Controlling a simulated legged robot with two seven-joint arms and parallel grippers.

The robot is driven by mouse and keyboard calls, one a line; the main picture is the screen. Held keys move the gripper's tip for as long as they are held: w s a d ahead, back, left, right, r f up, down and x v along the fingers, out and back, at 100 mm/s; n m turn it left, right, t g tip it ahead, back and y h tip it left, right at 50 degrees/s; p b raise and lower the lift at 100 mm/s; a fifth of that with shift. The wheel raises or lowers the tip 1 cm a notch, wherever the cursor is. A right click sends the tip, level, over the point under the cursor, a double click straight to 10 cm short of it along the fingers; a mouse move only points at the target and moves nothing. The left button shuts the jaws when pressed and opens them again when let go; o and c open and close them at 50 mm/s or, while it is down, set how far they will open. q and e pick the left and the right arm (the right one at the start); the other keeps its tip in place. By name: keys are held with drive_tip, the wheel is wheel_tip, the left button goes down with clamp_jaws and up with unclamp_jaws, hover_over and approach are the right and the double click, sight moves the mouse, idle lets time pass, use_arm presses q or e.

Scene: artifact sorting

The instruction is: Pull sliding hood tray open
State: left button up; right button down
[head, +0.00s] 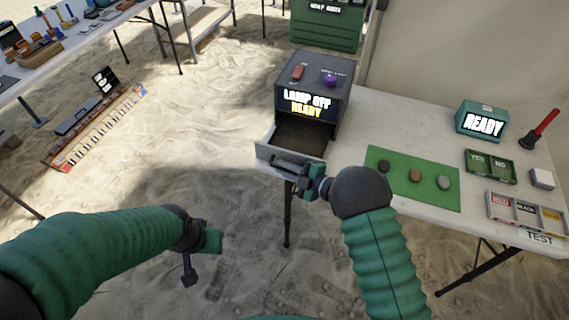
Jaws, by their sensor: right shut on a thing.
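The hood (342,96) is a dark grey box at the table's far left corner, with "LAMP OFF READY" on its front. Its sliding tray (262,150) sticks out at the front toward me, and its inside looks empty. My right gripper (309,181) is at the tray's front and is shut on the tray handle (289,165). The fingers partly hide the handle. My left gripper (198,262) hangs over the sand at lower left, away from the hood; I cannot tell whether its jaws are open.
A green mat (411,191) with three stones lies right of my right gripper. A red-topped tool (541,131) stands at far right.

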drive_tip(key=shift+d+f, duration=0.25)
drive_tip(key=shift+f, duration=0.05)
drive_tip(key=c, duration=1.8)
unclamp_jaws()
use_arm(q)
drive_tip(key=shift+w+d, duration=0.1)
drive_tip(key=shift+d, duration=0.15)
use_arm(e)
drive_tip(key=shift+o, duration=0.2)
drive_tip(key=shift+d, duration=0.1)
use_arm(q)
drive_tip(key=shift+d, duration=0.1)
use_arm(e)
drive_tip(key=shift+r, duration=0.2)
use_arm(q)
drive_tip(key=shift+r+p, duration=0.65)
use_arm(e)
drive_tip(key=v, duration=1.6)
drive_tip(key=shift+s+d+f, duration=0.15)
drive_tip(key=shift+s+d, duration=0.05)
drive_tip(key=shift+d, duration=0.15)
